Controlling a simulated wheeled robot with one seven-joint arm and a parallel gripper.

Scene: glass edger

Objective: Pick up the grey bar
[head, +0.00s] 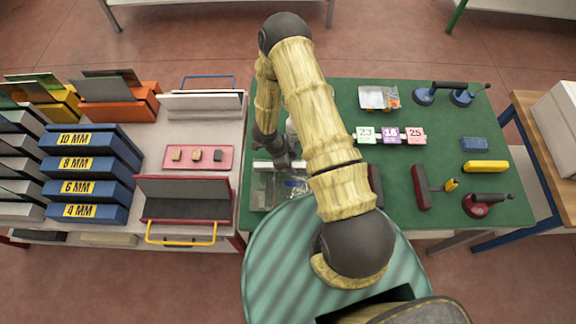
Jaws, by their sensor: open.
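A pink tray (170,166) on the left bench carries two small tan blocks (176,155) and, at its right end, a small dark grey bar (218,155). A pale grey-white strip (264,165) also lies at the left edge of the green table, by a clear bin; I cannot tell which of the two is the grey bar meant. My gripper (282,161) is above the bin, to the right of the pink tray. Its jaws are open, though the fingers are small and partly hidden by my arm. Nothing shows held in it.
The green mat (435,168) holds numbered cards (390,135), suction lifters (440,92), a yellow block (485,167), a blue block (473,144) and red-handled tools. Blue racks (90,190) and a grey-lined red stand (185,198) flank the pink tray. My arm hides the mat's middle.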

